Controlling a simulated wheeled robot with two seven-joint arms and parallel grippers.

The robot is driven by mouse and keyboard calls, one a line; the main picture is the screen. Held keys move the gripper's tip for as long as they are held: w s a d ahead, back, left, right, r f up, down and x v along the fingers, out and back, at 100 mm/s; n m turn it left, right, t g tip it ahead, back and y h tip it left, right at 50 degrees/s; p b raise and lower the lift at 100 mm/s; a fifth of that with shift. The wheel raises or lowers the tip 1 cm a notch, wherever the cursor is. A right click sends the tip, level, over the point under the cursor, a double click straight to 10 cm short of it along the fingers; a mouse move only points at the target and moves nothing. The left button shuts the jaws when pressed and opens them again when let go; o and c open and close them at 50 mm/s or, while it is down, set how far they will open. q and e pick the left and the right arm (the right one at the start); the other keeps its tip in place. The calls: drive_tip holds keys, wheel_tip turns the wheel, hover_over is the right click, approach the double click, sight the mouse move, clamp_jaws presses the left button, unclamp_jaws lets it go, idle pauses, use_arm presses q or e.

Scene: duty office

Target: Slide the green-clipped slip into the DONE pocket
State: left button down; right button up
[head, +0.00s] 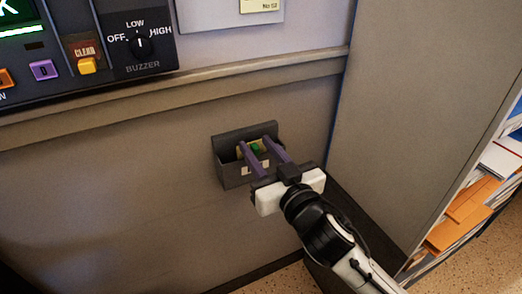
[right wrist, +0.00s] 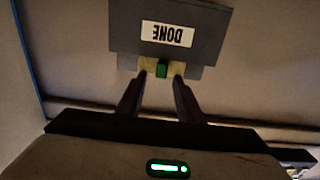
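The dark grey DONE pocket (head: 232,173) is fixed low on the grey panel. Its white label (right wrist: 167,34) reads DONE upside down in the right wrist view. The cream slip (right wrist: 148,64) with its green clip (right wrist: 162,70) is at the pocket's mouth; the clip also shows in the head view (head: 255,147). The slip's lower part seems hidden behind the pocket's front wall. My right gripper (head: 257,141) reaches over the pocket, its two purple fingers apart on either side of the clip, with a gap on each side. My left gripper is out of view.
Above the pocket, a ledge (head: 200,85) runs along the panel below a control box with a BUZZER knob (head: 140,46). A grey cabinet side (head: 400,110) stands close on the right, with shelves of orange and white papers (head: 470,200).

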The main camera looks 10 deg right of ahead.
use_arm(q)
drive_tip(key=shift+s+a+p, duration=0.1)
drive_tip(key=shift+p, duration=0.25)
use_arm(e)
drive_tip(key=v, duration=1)
